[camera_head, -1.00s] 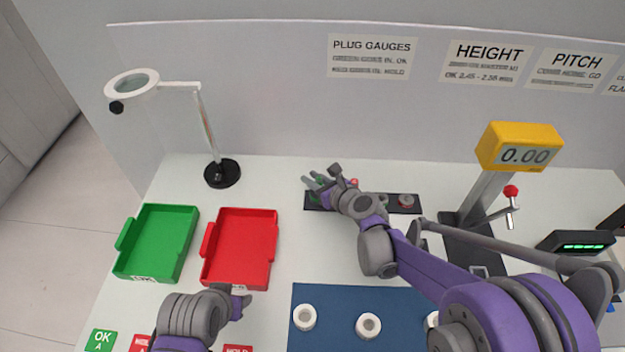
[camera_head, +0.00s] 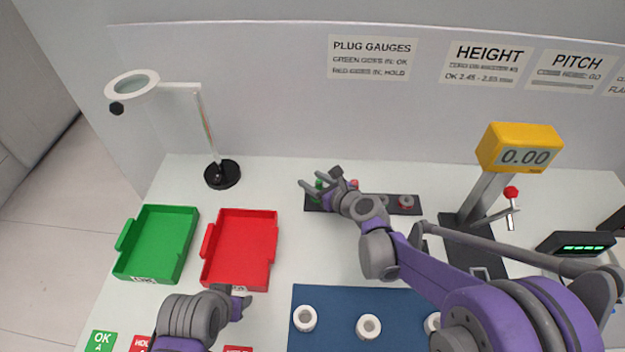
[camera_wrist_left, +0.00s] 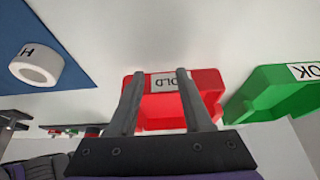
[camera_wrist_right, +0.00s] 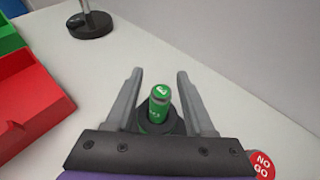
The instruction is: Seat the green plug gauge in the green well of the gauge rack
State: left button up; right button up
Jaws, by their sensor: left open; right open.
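The green plug gauge (camera_wrist_right: 159,104) stands upright in a dark round collar (camera_wrist_right: 160,125) in the right wrist view. It is between the spread fingers of my right gripper (camera_wrist_right: 160,85), with gaps on both sides. In the head view, the green gauge (camera_head: 318,184) is partly hidden at the left end of the dark gauge rack (camera_head: 390,208), by my right gripper (camera_head: 312,180). How deep it sits cannot be told. My left gripper (camera_wrist_left: 155,75) is open and empty, near the red tray.
A red tray (camera_head: 240,250) and a green tray (camera_head: 157,243) stand at left, with a lamp (camera_head: 222,174) behind. A red NO GO piece (camera_wrist_right: 262,164) is beside my right gripper. A blue mat (camera_head: 335,335) with white rings lies in front. A height gauge (camera_head: 518,150) stands right.

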pick_arm(q)
jog(key=shift+r, duration=0.1)
pick_arm(e)
jog(key=v, duration=1.1)
jog(key=shift+s+d, duration=0.15)
jog(key=shift+d, duration=0.05)
